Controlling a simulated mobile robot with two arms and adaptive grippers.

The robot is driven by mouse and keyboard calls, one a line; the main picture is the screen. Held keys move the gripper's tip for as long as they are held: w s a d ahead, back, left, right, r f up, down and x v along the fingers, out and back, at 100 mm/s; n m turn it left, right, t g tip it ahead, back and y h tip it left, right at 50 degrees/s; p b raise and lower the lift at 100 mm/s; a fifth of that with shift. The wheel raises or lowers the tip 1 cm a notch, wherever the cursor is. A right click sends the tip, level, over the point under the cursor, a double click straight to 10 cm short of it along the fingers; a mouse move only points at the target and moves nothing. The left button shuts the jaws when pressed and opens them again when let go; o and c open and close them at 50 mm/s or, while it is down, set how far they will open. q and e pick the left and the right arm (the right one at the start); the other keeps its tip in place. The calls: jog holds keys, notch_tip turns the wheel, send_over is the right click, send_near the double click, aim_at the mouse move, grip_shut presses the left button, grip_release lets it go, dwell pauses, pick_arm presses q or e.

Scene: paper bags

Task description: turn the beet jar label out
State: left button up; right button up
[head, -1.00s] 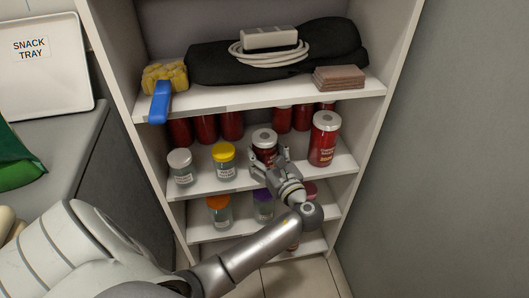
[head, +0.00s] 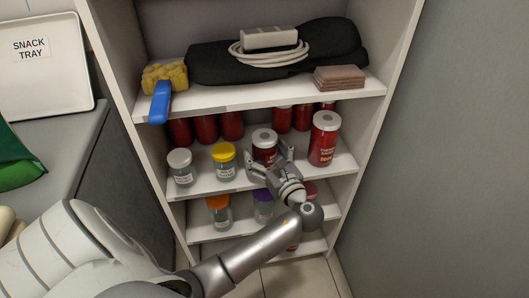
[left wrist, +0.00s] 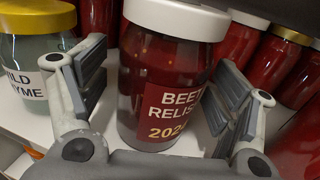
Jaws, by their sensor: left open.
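The beet relish jar (head: 264,147) has a white lid and dark red contents, and stands upright on the second shelf. In the left wrist view the jar (left wrist: 170,70) shows its dark label (left wrist: 175,115), reading "BEET RELIS..." and "202...". The label sits right of the jar's middle, its right edge cut off by the curve or the right finger. My left gripper (head: 269,163) is open in front of the jar; in the wrist view its two fingers (left wrist: 158,100) stand either side, with a gap showing at the left. My right gripper is not in view.
A yellow-lidded thyme jar (head: 224,162) and a white-lidded jar (head: 181,168) stand to the left. A taller red jar (head: 325,140) stands close at right. More red jars (head: 205,128) line the back. The upper shelf board (head: 250,97) is above the jars.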

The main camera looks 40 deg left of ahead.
pick_arm(q)
jog(key=shift+d+f, duration=0.1)
dwell(0.3)
jog(key=v, duration=1.2)
jog(key=shift+s, duration=0.1)
notch_tip(320, 180, down, 15)
jog(key=h+p, duration=0.6)
jog(key=s+d+f+n+g+h+p, duration=0.25)
jog(key=s+f+n+h+p, duration=0.2)
jog(key=s+f, duration=0.75)
jog(key=s+f+n+g+h+p, duration=0.1)
jog(key=s+f+n+h+p, duration=0.1)
jog(key=s+n, duration=0.3)
jog(key=s+f+n+g+h+p, duration=0.1)
jog(key=s+n, duration=0.5)
jog(key=s, duration=0.6)
jog(key=s+f+n+g+h+p, duration=0.2)
jog(key=s+f+n+p, duration=0.3)
jog(key=s, duration=0.4)
jog(key=shift+s+f+h, duration=0.35)
jog(key=shift+f, duration=0.2)
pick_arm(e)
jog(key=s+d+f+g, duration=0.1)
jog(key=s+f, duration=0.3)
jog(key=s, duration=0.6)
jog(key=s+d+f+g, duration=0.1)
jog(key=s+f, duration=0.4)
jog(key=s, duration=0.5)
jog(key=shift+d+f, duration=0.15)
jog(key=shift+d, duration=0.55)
